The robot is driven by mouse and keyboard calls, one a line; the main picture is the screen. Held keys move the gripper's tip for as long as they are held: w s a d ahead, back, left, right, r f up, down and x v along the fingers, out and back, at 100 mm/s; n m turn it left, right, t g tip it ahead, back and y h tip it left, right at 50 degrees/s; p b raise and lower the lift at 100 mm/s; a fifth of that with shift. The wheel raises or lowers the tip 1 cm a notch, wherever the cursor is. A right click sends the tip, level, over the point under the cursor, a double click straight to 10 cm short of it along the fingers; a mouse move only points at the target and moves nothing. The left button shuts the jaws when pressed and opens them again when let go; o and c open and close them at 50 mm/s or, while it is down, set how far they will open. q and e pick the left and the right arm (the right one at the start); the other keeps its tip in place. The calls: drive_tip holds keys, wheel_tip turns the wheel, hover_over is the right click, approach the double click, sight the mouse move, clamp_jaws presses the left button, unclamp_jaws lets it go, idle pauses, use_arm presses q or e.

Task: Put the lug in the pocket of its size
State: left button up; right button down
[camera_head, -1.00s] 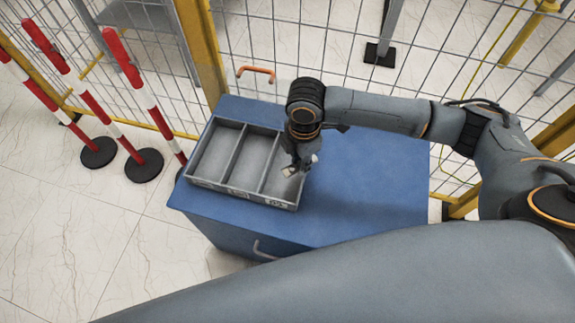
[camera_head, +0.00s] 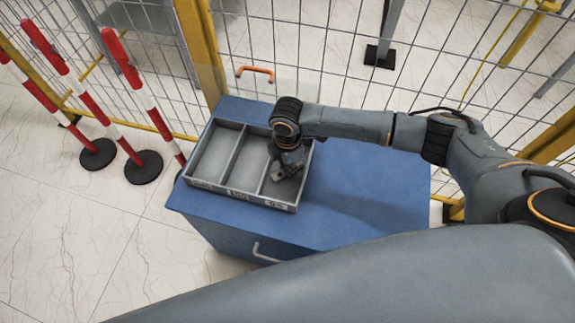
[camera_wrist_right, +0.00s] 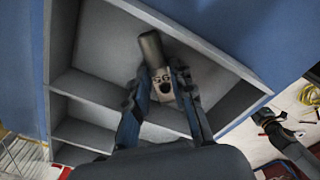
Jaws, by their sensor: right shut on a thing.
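My right gripper (camera_head: 280,174) is over the right-hand pocket of the grey tray (camera_head: 240,199). In the right wrist view, my right gripper (camera_wrist_right: 162,88) is shut on the lug (camera_wrist_right: 152,50), a grey metal piece with a tubular barrel and a flat, holed end. The lug carries a dark marking that I cannot read surely. It shows above the floor of the end pocket; whether it touches cannot be told. Labels on the tray's front are too small to read. A dark gripper-like shape (camera_wrist_right: 283,133), perhaps my left gripper, shows at the right edge.
The tray has three long pockets and stands on a blue cabinet (camera_head: 365,205). The other two pockets look empty. The cabinet top right of the tray is clear. A mesh fence (camera_head: 340,60) stands behind, and red-and-white posts (camera_head: 85,95) stand at left.

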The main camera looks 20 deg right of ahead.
drive_tip(key=shift+f, duration=0.15)
drive_tip(key=c, duration=1.1)
unclamp_jaws()
drive_tip(key=shift+c, duration=0.2)
wheel_tip(320, 180, up, 12)
drive_tip(key=shift+r+p, duration=0.2)
drive_tip(key=shift+p, duration=0.25)
drive_tip(key=shift+s+f, duration=0.1)
drive_tip(key=shift+s, duration=0.05)
